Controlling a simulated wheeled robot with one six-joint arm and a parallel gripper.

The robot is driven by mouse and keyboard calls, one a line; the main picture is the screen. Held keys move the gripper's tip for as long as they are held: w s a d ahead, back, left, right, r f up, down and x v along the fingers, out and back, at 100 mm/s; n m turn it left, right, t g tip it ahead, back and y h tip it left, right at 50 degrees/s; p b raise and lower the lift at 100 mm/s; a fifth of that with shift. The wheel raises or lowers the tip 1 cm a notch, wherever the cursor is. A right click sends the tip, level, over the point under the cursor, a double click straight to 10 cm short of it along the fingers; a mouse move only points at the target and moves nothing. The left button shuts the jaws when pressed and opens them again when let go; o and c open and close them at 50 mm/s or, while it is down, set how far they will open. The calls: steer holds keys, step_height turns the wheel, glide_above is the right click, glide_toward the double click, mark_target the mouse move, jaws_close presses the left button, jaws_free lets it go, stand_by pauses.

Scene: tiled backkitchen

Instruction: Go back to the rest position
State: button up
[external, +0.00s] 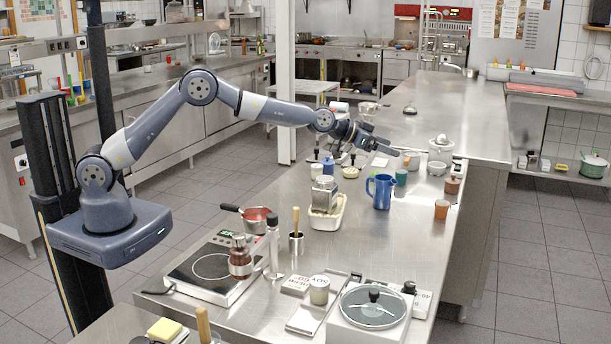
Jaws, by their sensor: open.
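My gripper (384,145) is at the end of my outstretched arm, over the far part of the steel counter (405,245). It is open, and I see nothing held in it. It hangs above and behind a blue pitcher (381,193), apart from it. The arm reaches from its mount at the left across the counter, with its elbow raised.
Below the arm stand a metal canister (325,194) in a tray, a blue-capped bottle (328,166) and several cups. Nearer are a hot plate (208,268), a red-filled saucepan (256,219) and a round lidded device (371,308). Bare counter lies right of centre.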

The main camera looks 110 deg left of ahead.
steer(key=s+d+n+y+b, duration=0.1)
steer(key=s+d, duration=0.1)
steer(key=s, duration=0.6)
steer(key=s+d+n+g+y+b, duration=0.1)
steer(key=s+d, duration=0.1)
steer(key=s, duration=0.7)
steer(key=shift+r+g, duration=0.3)
steer(key=shift+r, duration=0.1)
steer(key=shift+w, duration=0.1)
stand_by(0.5)
